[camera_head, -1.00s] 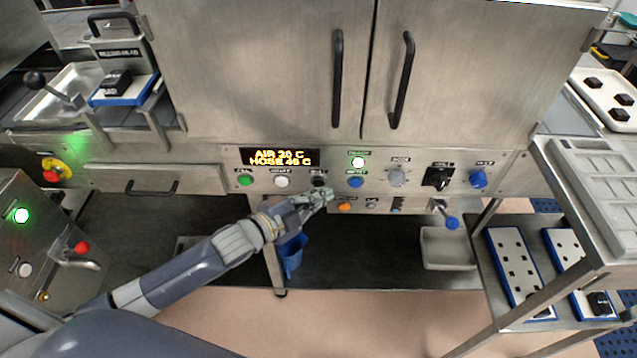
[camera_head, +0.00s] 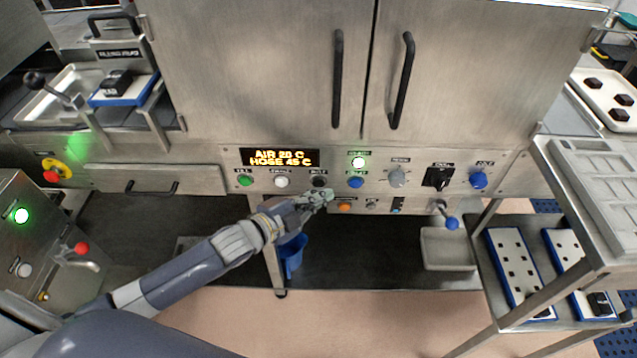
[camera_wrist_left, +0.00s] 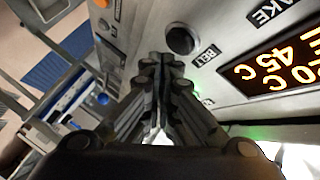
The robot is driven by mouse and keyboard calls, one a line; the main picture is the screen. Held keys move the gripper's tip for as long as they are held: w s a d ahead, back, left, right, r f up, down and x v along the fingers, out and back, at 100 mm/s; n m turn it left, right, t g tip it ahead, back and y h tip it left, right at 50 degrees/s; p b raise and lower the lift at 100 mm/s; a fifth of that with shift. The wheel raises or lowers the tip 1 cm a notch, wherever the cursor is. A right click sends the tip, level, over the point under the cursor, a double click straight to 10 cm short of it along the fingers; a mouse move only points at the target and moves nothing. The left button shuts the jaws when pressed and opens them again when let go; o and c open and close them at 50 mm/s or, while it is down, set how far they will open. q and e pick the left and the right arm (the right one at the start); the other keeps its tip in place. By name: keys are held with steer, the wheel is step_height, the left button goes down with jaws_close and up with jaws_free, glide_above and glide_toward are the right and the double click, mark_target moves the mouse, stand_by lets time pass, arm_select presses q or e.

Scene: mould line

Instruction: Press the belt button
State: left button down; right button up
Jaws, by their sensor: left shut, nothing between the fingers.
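The belt button is a round black button (camera_head: 319,182) on the steel control panel, right of the white button and below the display. In the left wrist view the black button (camera_wrist_left: 181,41) sits beside a label reading BELT. My left gripper (camera_head: 325,196) is shut and empty, just below and in front of the button. In the left wrist view its closed fingertips (camera_wrist_left: 163,62) are close to the button, with a small gap seeming to show. Whether they touch it I cannot tell for sure. My right gripper is not in view.
A green button (camera_head: 245,180), a white button (camera_head: 282,181), a blue button (camera_head: 355,182) and an orange button (camera_head: 344,207) are close by. A lever with a blue knob (camera_head: 452,223) sticks out at the right.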

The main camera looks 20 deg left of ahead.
arm_select(q)
steer(key=shift+w+a, duration=0.1)
steer(key=shift+w, duration=0.35)
